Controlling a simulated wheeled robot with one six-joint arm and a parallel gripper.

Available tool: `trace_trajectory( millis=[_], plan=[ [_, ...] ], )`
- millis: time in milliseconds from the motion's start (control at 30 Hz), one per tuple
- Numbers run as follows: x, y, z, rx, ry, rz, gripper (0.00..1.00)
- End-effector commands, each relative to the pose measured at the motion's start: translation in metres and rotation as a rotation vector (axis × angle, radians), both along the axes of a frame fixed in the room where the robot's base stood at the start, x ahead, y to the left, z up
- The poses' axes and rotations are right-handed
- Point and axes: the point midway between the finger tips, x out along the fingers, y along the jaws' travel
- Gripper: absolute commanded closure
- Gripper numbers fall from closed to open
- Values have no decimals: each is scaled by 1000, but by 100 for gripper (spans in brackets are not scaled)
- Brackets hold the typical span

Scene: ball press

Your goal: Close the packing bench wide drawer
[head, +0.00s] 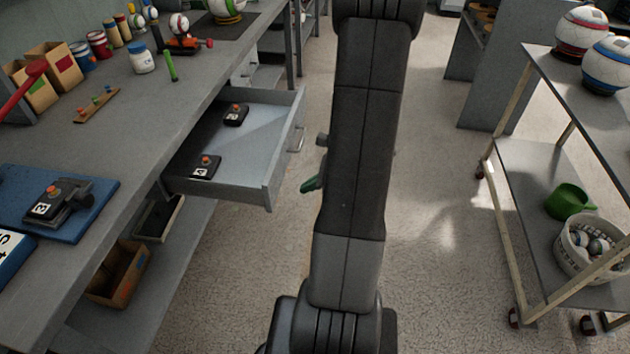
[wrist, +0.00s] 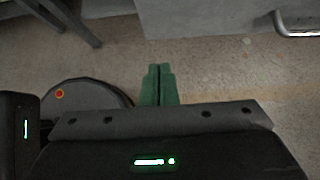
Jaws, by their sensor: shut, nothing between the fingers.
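The wide drawer (head: 284,146) of the grey packing bench (head: 160,110) stands pulled out into the aisle in the head view. Two black devices with orange knobs, one marked 4 (head: 204,168) and one (head: 236,115) further back, lie in it. Its bar handle (head: 297,138) is on the front panel. In the wrist view a grey panel (wrist: 205,18) and a metal handle (wrist: 298,24) show at the top right. My gripper (head: 311,185) has green fingers, partly hidden behind my arm, to the right of the drawer front and apart from it. The fingers (wrist: 158,86) are together and empty.
A blue mat (head: 104,196) with a black device marked 3 lies on the bench top, near jars and boxes. A cardboard box (head: 118,275) sits on the lower shelf. A wheeled cart (head: 515,165) with balls stands at the right. The aisle floor between is clear.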

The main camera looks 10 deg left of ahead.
Motion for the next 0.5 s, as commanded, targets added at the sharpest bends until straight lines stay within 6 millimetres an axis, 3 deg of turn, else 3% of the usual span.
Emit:
trace_trajectory(
  millis=[200,500],
  plan=[
    [0,34,-36,0,3,4,100],
    [2,68,-33,-1,-1,1,100]
  ],
)
